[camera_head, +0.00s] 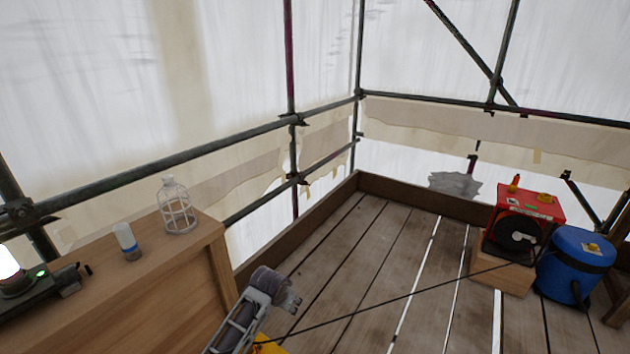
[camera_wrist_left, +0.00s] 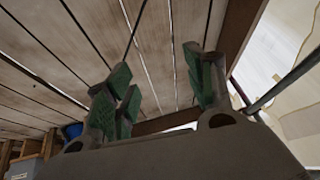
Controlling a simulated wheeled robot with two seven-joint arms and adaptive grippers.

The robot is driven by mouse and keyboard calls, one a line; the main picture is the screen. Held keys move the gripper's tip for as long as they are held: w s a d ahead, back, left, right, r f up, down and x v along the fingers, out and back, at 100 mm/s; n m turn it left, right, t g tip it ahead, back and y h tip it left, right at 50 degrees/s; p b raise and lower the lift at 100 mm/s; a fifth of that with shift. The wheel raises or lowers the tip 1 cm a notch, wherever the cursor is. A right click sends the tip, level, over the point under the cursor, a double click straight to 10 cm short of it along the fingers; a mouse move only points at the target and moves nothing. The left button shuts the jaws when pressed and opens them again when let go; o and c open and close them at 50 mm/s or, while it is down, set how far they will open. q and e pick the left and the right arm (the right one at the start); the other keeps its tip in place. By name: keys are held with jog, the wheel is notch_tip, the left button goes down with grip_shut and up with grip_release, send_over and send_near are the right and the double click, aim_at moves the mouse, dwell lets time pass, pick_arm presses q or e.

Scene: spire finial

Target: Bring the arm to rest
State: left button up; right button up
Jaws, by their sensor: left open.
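My left arm comes in at the bottom of the head view, grey with a dark wrist. It hangs over the plank floor, to the right of the wooden cabinet. My left gripper (camera_head: 292,302) is at its end, small in this view. In the left wrist view the green-padded fingers of the left gripper (camera_wrist_left: 162,88) stand wide apart, with nothing between them. Past them are floor planks and a board edge. The gripper touches nothing that I can see. My right gripper is in neither view.
A red machine (camera_head: 524,220) and a blue drum (camera_head: 576,268) stand right. A thin dark cable (camera_head: 400,297) crosses the floor. The middle planks (camera_head: 385,240) are clear.

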pick_arm(q)
jog(key=s+a+n, duration=0.2)
jog(key=s+a, duration=0.4)
jog(key=s, duration=0.4)
jog(key=s+a+f+g, duration=0.1)
jog(key=s+f, duration=0.6)
jog(key=s, duration=0.4)
jog(key=s+a+f+n+g+p, duration=0.1)
jog(key=s+a+f+g, duration=0.1)
jog(key=s+f, duration=0.5)
jog(key=s, duration=0.4)
jog(key=shift+a+f, duration=0.2)
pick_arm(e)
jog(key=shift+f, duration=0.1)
pick_arm(q)
jog(key=shift+f+p, duration=0.1)
jog(key=shift+p, duration=0.2)
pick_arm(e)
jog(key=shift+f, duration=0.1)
